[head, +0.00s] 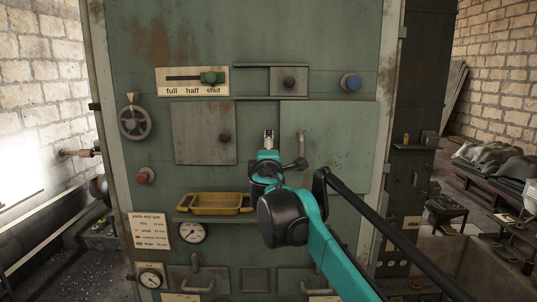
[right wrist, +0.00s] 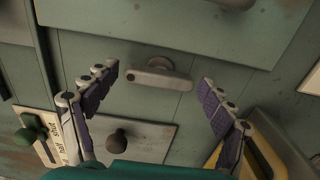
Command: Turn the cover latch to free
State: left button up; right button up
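The cover latch (right wrist: 158,77) is a short grey bar on a round pivot, on the green machine face between two cover plates. In the right wrist view its bar lies nearly level across the picture. My right gripper (right wrist: 160,82) is open, its two purple-padded fingers spread on either side of the latch with a gap to each end. I see no contact. In the head view my right gripper (head: 269,146) is in front of the machine's middle and hides the latch. My left gripper is in neither view.
A left cover plate (head: 204,135) has a dark knob; a right plate (head: 340,145) has an upright handle. Below is a yellow tray (head: 200,210).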

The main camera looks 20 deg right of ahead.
dwell(0.3)
jog(key=v, duration=1.2)
dwell(0.9)
